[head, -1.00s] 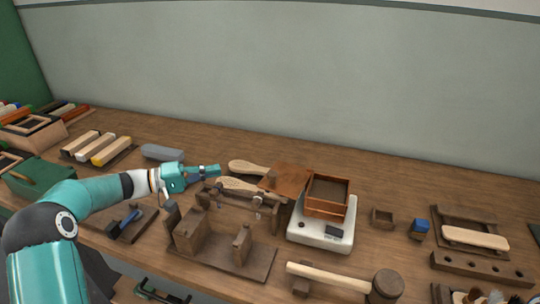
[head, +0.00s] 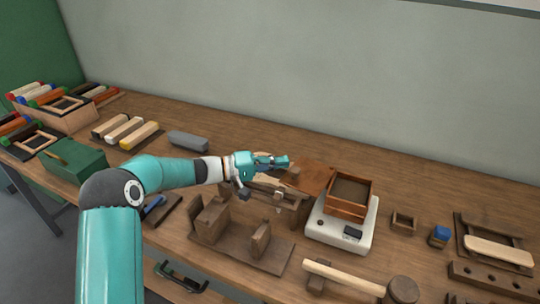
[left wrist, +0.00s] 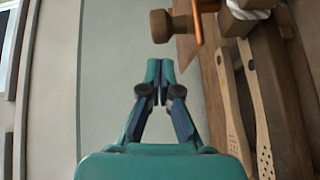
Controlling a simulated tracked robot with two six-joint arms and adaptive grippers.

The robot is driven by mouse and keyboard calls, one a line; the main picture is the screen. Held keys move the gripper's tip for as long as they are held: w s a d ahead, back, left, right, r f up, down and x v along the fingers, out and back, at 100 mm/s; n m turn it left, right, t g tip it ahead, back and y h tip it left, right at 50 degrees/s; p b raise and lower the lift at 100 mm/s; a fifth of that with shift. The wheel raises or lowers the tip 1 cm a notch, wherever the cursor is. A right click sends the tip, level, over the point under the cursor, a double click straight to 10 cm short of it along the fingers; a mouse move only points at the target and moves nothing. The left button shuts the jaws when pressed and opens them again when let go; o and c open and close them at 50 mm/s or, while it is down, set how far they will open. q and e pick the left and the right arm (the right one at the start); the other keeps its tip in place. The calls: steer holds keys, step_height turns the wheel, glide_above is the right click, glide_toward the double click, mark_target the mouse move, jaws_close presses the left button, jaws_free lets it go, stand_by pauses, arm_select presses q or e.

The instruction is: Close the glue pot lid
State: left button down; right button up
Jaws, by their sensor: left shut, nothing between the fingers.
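The glue pot (head: 348,209) is a square copper box on a white base (head: 330,236), open at the top. Its copper lid (head: 318,178) stands folded open at the pot's left side. A small wooden knob (head: 296,173) shows on the lid's left; the knob (left wrist: 160,26) and part of the lid (left wrist: 186,48) also show in the left wrist view. My left gripper (head: 286,161) is shut and empty, just left of and behind the knob. In the left wrist view its fingertips (left wrist: 160,70) lie together, apart from the knob. My right gripper is not in view.
A wooden vise-like fixture (head: 240,240) stands in front of the gripper. A mallet (head: 345,277) lies in front of the pot. The bench behind the pot is clear up to the wall.

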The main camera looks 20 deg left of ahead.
arm_select(q)
steer(key=shift+s+d+f, duration=0.1)
steer(key=shift+s+d, duration=0.3)
steer(key=shift+d, duration=0.05)
